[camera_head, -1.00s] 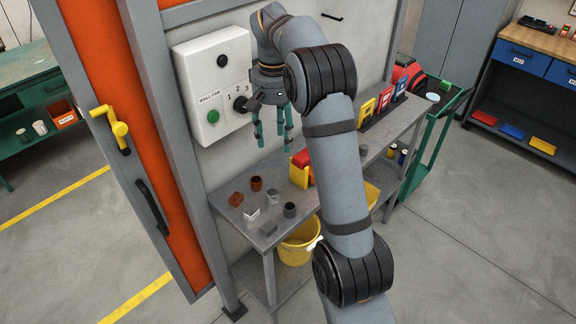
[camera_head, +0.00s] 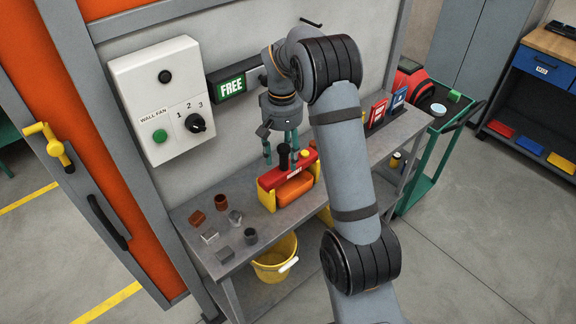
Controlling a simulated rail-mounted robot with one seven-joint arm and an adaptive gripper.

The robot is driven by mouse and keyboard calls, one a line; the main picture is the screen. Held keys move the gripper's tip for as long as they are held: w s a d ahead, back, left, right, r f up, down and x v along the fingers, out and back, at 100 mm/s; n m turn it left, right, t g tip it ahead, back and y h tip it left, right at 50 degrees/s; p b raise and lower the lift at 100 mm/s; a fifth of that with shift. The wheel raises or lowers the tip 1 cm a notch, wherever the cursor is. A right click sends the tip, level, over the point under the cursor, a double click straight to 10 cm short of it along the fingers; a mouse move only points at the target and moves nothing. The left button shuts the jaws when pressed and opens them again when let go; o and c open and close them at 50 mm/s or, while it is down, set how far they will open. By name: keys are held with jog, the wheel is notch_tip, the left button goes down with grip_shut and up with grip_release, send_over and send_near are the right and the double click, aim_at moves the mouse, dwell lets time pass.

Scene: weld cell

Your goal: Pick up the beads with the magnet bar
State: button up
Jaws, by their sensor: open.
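My gripper (camera_head: 281,156) is open, with its teal fingers pointing down, over the far part of the grey bench. It is just behind or above a red bar with yellow ends (camera_head: 272,179), which looks like the magnet bar. A black knob stands up between the fingers, and a small yellow knob shows beside it. An orange rounded body (camera_head: 295,188) sits under the red bar. I cannot tell whether the fingers touch anything. No beads can be made out.
Several small brown and grey blocks and cups (camera_head: 222,202) stand on the bench's left end (camera_head: 190,228). A wall fan control box (camera_head: 160,98) and a lit "FREE" sign (camera_head: 238,83) are on the wall. A yellow bucket (camera_head: 274,262) is below; a green cart (camera_head: 432,165) stands right.

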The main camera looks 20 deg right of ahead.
jog(key=shift+w+d+f, duration=0.1)
jog(key=shift+d+f, duration=0.05)
jog(key=shift+f, duration=0.25)
jog(key=shift+c, duration=0.8)
grip_shut()
jog(key=shift+r, duration=0.1)
